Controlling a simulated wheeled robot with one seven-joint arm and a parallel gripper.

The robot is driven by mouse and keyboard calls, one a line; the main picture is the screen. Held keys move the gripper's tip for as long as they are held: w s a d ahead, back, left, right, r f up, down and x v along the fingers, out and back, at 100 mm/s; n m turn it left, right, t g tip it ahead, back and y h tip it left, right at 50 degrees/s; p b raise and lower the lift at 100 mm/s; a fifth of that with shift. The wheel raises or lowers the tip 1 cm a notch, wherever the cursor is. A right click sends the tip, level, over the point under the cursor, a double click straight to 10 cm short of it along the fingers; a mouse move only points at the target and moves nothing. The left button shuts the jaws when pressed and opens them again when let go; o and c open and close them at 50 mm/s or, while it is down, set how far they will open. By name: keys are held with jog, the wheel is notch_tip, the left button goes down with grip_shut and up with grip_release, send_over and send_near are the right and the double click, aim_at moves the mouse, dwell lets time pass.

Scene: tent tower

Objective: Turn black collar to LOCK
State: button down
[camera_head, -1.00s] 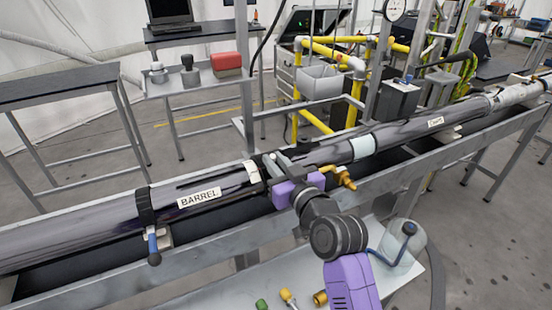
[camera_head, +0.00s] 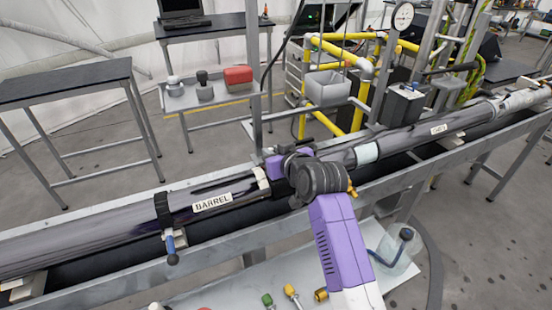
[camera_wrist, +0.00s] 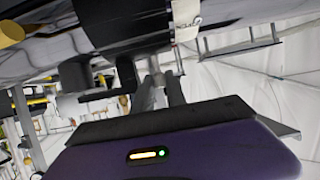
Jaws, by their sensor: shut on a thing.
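The black collar (camera_head: 283,187) is a dark band around the long glossy pipe, just right of a cream tag (camera_head: 262,178). My arm hides much of it in the head view. In the wrist view the collar (camera_wrist: 125,28) crosses the top, with the cream tag (camera_wrist: 187,18) beside it. My gripper (camera_wrist: 158,80) has its grey fingers close together under the collar, shut on a part there; the grip itself is small and partly hidden. In the head view its purple body shows above the far side of the pipe, and its fingertips are hidden. Any LOCK mark is not readable.
The pipe's BARREL label (camera_head: 212,203) and a black clamp with a blue handle (camera_head: 171,246) lie left of the collar. A metal rail (camera_head: 110,283) runs along the front. Yellow pipework (camera_head: 340,50) and a grey box (camera_head: 403,103) stand behind.

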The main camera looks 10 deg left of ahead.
jog(key=shift+w+a+r, duration=0.3)
jog(key=shift+w, duration=0.2)
jog(key=shift+w+r, duration=0.1)
jog(key=shift+r, duration=0.1)
jog(key=c, duration=1.6)
grip_release()
jog(key=shift+a, duration=0.1)
jog(key=shift+f, duration=0.2)
jog(key=shift+b, duration=0.3)
jog(key=shift+s+d+r, duration=0.1)
jog(key=shift+s+d, duration=0.3)
jog(key=shift+s, duration=0.15)
jog(key=shift+b+v, duration=0.4)
jog(key=shift+v, duration=2.85)
jog(key=shift+r, duration=0.2)
